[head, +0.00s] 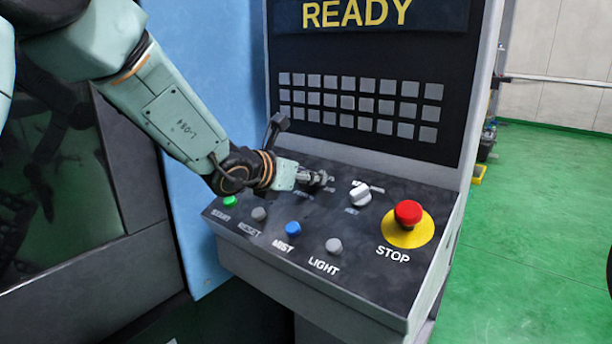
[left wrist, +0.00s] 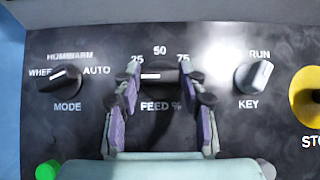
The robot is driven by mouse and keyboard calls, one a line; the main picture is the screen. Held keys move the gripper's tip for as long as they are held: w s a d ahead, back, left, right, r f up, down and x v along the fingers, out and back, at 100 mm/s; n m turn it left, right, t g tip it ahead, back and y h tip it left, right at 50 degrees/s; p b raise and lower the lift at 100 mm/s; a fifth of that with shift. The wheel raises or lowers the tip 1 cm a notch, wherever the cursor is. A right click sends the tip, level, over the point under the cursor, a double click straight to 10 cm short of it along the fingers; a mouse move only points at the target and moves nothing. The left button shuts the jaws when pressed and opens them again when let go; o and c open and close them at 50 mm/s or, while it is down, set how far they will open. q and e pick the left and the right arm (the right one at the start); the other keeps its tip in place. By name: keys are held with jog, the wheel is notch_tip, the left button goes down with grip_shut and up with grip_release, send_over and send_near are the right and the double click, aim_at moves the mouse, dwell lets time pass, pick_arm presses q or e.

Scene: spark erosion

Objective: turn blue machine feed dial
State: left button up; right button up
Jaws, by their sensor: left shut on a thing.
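The feed dial (left wrist: 158,76) is a dark round knob with a white pointer line, above the label FEED %. Marks 25, 50 and 75 run around its top. The white line lies level and reaches to the left side of the knob. My left gripper (left wrist: 160,84) has one finger on each side of the dial and is shut on it. In the head view, my left gripper (head: 320,179) is at the console's back row and hides the dial. The machine (head: 225,100) has a light blue side panel. My right gripper is in neither view.
The mode knob (left wrist: 66,77) is left of the dial, and the key switch (left wrist: 253,76) is to its right. A red stop button (head: 408,212) stands on a yellow disc. Front-row buttons include green start (head: 229,202) and blue mist (head: 293,228). The display reads READY.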

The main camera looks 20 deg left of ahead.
pick_arm(q)
jog(key=shift+w+a+r+m+g+h+p, duration=0.1)
jog(key=shift+m+g+h+p, duration=0.25)
jog(key=shift+m+h+p, duration=0.45)
jog(key=shift+a+r+m+g+h+p, duration=0.1)
jog(key=shift+m+g+h+p, duration=0.35)
jog(key=shift+m, duration=0.55)
jog(key=m+g+h+p, duration=0.1)
jog(key=m+p, duration=0.1)
jog(key=shift+m, duration=0.4)
jog(key=m+g+h+p, duration=0.1)
jog(key=m, duration=0.1)
jog(key=m+g+h+p, duration=0.1)
jog(key=m+p, duration=0.1)
jog(key=shift+w+a+g, duration=0.1)
jog(key=shift+w+g, duration=0.05)
jog(key=shift+g, duration=0.25)
jog(key=m+g, duration=0.1)
jog(key=m, duration=0.1)
jog(key=m+g+p, duration=0.1)
jog(key=m, duration=0.1)
jog(key=shift+w+f+g, duration=0.1)
jog(key=shift+w+g, duration=0.05)
jog(key=shift+g, duration=0.25)
jog(key=shift+w+m+g+p, duration=0.1)
jog(key=shift+m+g+p, duration=0.8)
jog(key=shift+m+g, duration=1.15)
jog(key=shift+m+y, duration=0.25)
jog(key=shift+m, duration=0.5)
